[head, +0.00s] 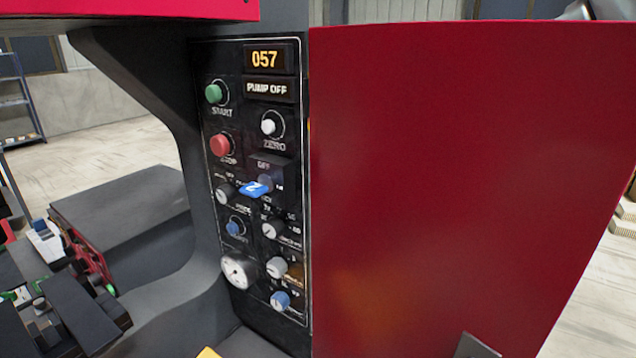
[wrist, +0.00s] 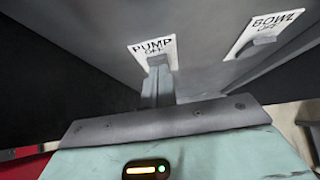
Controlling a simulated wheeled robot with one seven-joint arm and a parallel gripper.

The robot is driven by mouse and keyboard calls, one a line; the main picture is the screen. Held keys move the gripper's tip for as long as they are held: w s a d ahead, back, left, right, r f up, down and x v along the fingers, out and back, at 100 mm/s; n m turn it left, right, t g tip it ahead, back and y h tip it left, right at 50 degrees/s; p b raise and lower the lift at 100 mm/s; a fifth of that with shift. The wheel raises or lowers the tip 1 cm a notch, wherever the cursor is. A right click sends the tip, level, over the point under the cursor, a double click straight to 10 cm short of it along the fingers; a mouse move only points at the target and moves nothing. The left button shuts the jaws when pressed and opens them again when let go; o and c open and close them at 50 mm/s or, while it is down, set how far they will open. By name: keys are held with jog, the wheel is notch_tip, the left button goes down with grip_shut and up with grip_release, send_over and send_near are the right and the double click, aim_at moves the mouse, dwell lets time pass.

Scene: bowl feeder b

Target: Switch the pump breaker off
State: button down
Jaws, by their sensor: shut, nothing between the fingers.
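In the wrist view, the pump breaker (wrist: 155,60) is a small grey lever at the lower edge of a white plate (wrist: 144,46) lettered PUMP, with OFF below. My gripper (wrist: 158,76) is shut and empty. Its fingertips are right at the pump lever and hide its lower part; I cannot tell whether they touch it. In the head view, a small display (head: 268,89) on the control panel reads PUMP OFF. The breaker and my gripper's fingers do not show in the head view.
A second plate (wrist: 270,25) lettered BOWL, with its own grey lever (wrist: 257,46), is to the right of the pump plate. In the head view, the panel (head: 205,60) has several knobs and buttons, and a large red panel (head: 460,170) fills the right side.

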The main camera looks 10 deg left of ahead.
jog(key=shift+r+p, duration=0.8)
jog(key=shift+p, duration=0.15)
jog(key=shift+d, duration=0.1)
